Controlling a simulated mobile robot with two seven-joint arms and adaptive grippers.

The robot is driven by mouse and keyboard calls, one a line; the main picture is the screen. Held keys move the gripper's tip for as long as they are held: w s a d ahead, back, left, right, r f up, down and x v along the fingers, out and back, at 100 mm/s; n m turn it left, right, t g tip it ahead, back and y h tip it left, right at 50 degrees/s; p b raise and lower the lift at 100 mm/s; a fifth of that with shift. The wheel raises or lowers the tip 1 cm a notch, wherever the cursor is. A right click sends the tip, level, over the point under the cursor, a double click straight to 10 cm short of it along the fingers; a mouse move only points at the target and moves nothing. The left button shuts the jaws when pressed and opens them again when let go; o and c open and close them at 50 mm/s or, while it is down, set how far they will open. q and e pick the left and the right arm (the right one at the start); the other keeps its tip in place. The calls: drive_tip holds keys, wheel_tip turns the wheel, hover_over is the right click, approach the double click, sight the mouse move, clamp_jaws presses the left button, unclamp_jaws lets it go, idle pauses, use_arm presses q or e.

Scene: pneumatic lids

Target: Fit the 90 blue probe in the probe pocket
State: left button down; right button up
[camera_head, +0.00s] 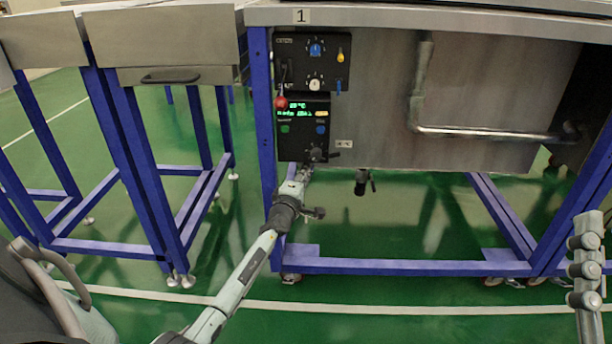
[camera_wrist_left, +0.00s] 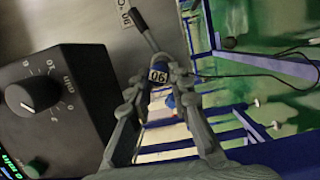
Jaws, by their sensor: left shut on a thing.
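My left gripper (camera_head: 312,158) is at the lower front of the black control panel. In the left wrist view its fingers (camera_wrist_left: 158,84) are shut on the blue probe (camera_wrist_left: 159,98). The probe bears a pale label that reads 90 upside down. A grey rod with a dark end extends beyond the fingertips towards the steel front, near a small marked plate (camera_wrist_left: 125,18). That plate also shows in the head view (camera_head: 344,144), just above and right of the gripper. I cannot tell which part is the probe pocket, or whether the rod touches the steel.
The panel (camera_head: 312,63) has knobs, a lit display and a red ball (camera_head: 281,103). A dark cable runs right in the wrist view. A steel pipe (camera_head: 480,133) crosses the front. Blue legs (camera_head: 262,120) stand left of the panel. My right arm shows at the right edge.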

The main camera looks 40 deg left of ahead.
use_arm(q)
drive_tip(key=shift+w+a+b, duration=0.3)
drive_tip(key=shift+w+a, duration=0.1)
drive_tip(key=shift+w, duration=0.2)
drive_tip(key=c, duration=1.3)
unclamp_jaws()
drive_tip(key=p+v, duration=0.4)
drive_tip(key=v, duration=0.3)
drive_tip(key=shift+s+d, duration=0.1)
